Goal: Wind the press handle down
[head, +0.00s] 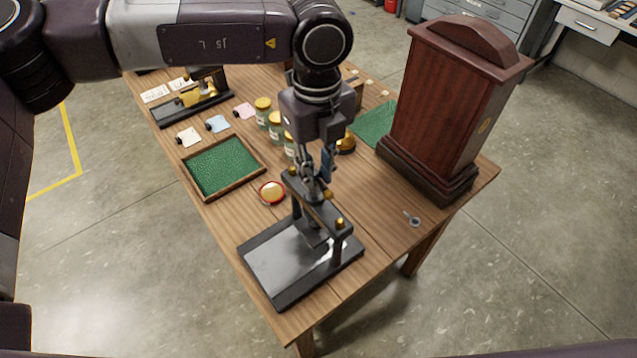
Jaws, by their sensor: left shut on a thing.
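The press (285,262) stands at the near end of the wooden table, with a flat grey base and a dark upright frame topped by a crossbar with brass knobs. My left gripper (317,183) is directly above the crossbar, pointing down. It is shut on the press handle at the top of the press. The gripper and wrist hide most of the handle, so its exact turn cannot be told. The press plate (314,233) shows under the crossbar, above the base; the gap between them is hard to judge. My right gripper is not in view.
A tall wooden clock case (450,100) stands right of my left arm. A green-lined tray (222,166), a round red-rimmed dish (272,191) and jars with yellow lids (263,112) lie left of the gripper. A small key-like metal piece (412,219) lies on bare tabletop at right.

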